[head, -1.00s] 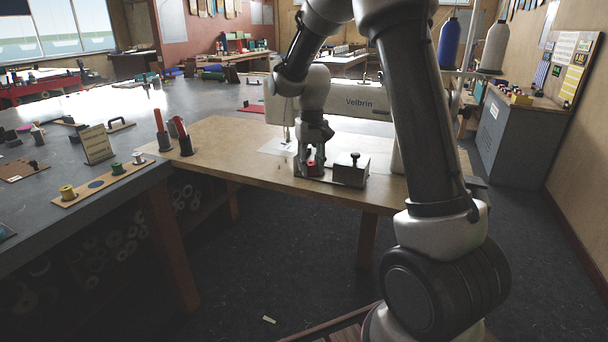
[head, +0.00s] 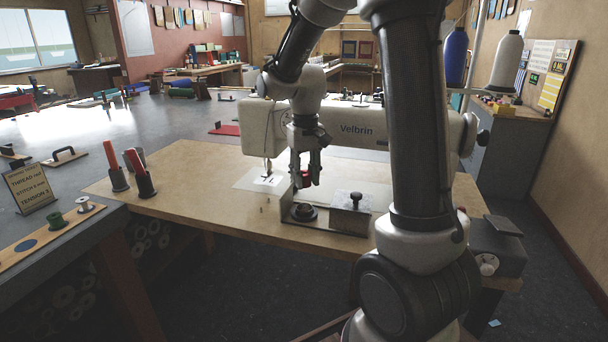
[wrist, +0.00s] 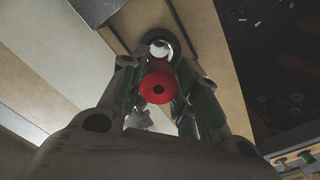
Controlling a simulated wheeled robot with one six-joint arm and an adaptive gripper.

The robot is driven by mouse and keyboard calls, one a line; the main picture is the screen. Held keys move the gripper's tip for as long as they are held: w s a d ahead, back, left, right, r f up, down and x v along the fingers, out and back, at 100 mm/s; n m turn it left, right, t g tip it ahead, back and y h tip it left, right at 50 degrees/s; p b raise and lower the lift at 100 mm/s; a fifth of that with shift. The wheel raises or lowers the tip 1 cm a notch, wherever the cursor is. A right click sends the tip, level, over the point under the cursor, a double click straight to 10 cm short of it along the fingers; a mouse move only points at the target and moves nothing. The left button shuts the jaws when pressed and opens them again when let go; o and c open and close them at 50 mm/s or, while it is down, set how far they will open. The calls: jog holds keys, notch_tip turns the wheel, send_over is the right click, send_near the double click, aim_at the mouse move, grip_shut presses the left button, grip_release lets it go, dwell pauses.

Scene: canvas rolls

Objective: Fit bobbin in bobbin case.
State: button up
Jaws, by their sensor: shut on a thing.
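A red bobbin (head: 306,180) is held between the fingertips of my gripper (head: 305,183), which is shut on it. In the wrist view the bobbin (wrist: 160,87) shows its round red end with a dark centre hole. The round dark bobbin case (head: 303,212) sits in a metal holder (head: 327,217) on the sewing table. The bobbin is above the case and apart from it in the head view. In the wrist view the case (wrist: 158,38) shows as a dark ring with a bright inside, partly hidden behind the bobbin.
A grey block with a black knob (head: 350,214) stands right of the case. The white sewing machine (head: 360,128) is behind. Bare tabletop lies between.

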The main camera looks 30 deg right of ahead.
jog(key=shift+f, duration=0.1)
jog(key=shift+f, duration=2.8)
jog(key=shift+f, duration=0.95)
jog(key=o, duration=0.9)
notch_tip(320, 180, up, 12)
jog(key=shift+f, duration=0.1)
